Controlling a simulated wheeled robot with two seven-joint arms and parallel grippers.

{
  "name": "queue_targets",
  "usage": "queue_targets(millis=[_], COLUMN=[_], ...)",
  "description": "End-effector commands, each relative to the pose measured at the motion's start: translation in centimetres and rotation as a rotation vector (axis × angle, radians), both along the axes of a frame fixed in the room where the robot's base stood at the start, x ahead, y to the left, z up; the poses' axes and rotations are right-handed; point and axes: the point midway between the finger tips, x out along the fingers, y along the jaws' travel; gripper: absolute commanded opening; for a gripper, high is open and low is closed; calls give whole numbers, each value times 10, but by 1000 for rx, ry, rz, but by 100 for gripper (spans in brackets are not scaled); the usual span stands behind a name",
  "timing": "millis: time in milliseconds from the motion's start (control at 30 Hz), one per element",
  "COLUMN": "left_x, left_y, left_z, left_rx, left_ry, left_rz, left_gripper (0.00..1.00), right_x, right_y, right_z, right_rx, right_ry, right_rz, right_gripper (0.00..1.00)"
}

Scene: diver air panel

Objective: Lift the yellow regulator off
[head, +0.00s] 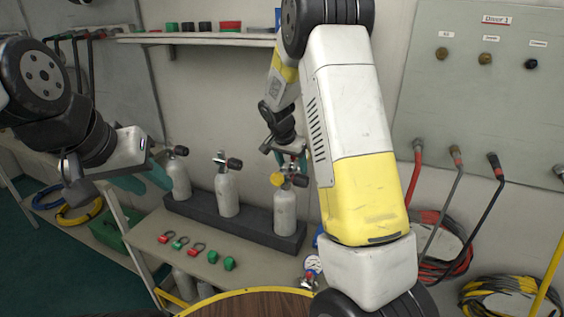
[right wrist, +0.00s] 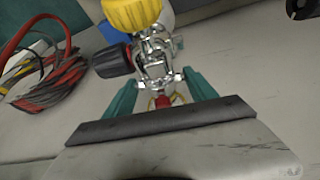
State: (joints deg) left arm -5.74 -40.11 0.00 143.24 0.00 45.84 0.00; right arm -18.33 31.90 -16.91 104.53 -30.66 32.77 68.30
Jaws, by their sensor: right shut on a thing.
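The yellow regulator (head: 277,180) is at the valve on top of the right-hand grey cylinder (head: 285,212), beside a black knob. In the right wrist view its yellow knob (right wrist: 132,14) is at the top, with silver metal fittings below it. My right gripper (head: 291,160) is at the regulator from above. Its green fingers (right wrist: 163,92) are shut on the metal fitting below the yellow knob. I cannot tell whether the regulator still touches the valve. My left gripper (head: 143,181) is to the left, near the left cylinder, with its teal fingers apart and nothing seen between them.
Two more cylinders (head: 227,195) (head: 178,178) stand in the dark rack (head: 190,210). Red and green fittings (head: 180,242) lie on the bench in front. A wall panel (head: 480,110) with hoses is at the right. A gauge (head: 312,265) is near my right arm.

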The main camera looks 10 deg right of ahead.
Motion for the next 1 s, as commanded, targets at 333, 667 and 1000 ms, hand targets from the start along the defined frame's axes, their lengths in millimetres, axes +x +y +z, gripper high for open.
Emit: queue_targets(millis=[333,667,1000], left_x=[0,0,0], left_y=[0,0,0], left_z=[0,0,0], left_rx=[0,0,0], left_ry=[0,0,0], left_rz=[0,0,0], left_gripper=[36,36,36], right_x=[1,1,-28], right_y=[0,0,-14], right_z=[1,16,37], right_rx=[0,1,1], right_ry=[-3,-5,-1], right_rz=[1,0,-1], right_gripper=[0,0,0])
